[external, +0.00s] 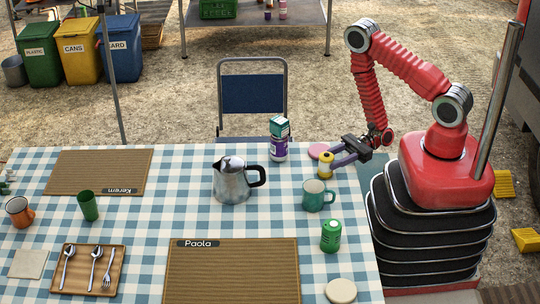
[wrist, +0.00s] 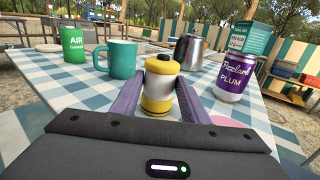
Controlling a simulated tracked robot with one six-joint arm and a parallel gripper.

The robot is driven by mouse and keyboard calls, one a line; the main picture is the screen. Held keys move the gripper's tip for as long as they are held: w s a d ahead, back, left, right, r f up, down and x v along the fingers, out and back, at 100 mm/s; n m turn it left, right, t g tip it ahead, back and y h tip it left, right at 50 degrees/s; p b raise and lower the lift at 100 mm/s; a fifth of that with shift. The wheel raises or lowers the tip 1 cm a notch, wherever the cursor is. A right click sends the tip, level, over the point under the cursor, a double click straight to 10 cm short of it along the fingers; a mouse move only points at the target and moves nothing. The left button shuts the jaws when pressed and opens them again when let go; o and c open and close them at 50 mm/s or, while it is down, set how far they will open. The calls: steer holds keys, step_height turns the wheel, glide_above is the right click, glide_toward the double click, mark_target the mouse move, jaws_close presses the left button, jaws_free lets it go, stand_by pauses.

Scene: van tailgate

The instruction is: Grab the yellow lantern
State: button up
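In the external view the lantern (external: 325,165) is near the table's right edge, at the fingertips of my gripper (external: 336,155). My gripper also shows in the wrist view (wrist: 161,92), its fingers apart on either side of the lantern. I see no clear squeeze on it; contact is hard to judge.
Close by are a teal mug (external: 318,196), a green can (external: 331,236), a purple plum can (external: 279,148) with a teal box behind it, and a pink disc (external: 318,151). A metal coffee pot (external: 232,182) stands farther left on the checked table.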

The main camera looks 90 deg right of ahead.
mark_target(329, 153)
steer(key=c, duration=0.6)
steer(key=shift+r, duration=0.1)
steer(key=shift+r, duration=1.7)
steer(key=v, duration=1.8)
